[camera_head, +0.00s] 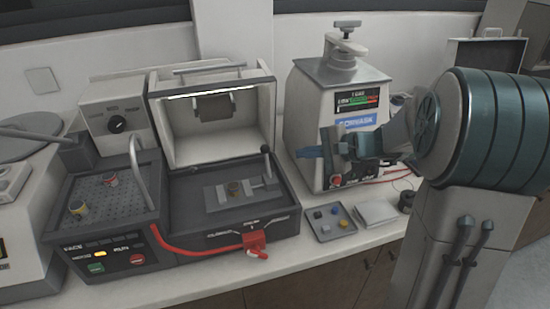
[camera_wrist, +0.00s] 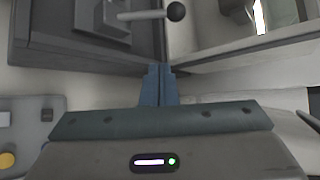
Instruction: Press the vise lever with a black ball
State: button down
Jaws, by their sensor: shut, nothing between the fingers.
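The vise (camera_head: 232,191) sits in the dark open tray of the middle machine and holds a small round sample. Its lever (camera_head: 268,168) stands up at the vise's right side, with a black ball (camera_head: 265,149) on top. In the wrist view the lever (camera_wrist: 142,15) runs sideways from the vise, and the black ball (camera_wrist: 176,11) is near the top edge. My gripper (camera_head: 300,153) is shut and empty, to the right of the ball in the head view. Its blue fingertips (camera_wrist: 158,69) are below the ball in the wrist view and apart from it.
The mounting press (camera_head: 312,100) stands behind my gripper. A raised hood (camera_head: 212,115) with a lit strip is behind the vise. A red handle (camera_head: 255,242) is on the tray's front. A small tray (camera_head: 333,222) with several coloured pieces lies on the bench.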

aim_at(267, 162)
jog(key=p+x, duration=0.1)
jog(key=x, duration=0.8)
jog(key=shift+a+f, duration=0.1)
jog(key=shift+a, duration=0.15)
jog(key=shift+a+p, duration=0.2)
jog(key=shift+p, duration=0.35)
jog(key=shift+s+d+r+p, duration=0.1)
jog(key=shift+s+r+p, duration=0.15)
jog(key=shift+s+r, duration=0.35)
jog(key=shift+s+r+p, duration=0.25)
jog(key=shift+s+r, duration=0.15)
jog(key=shift+s, duration=0.45)
jog(key=shift+d+f+b, duration=0.1)
jog(key=shift+b, duration=0.55)
jog(key=shift+s+b, duration=0.1)
jog(key=shift+b, duration=0.25)
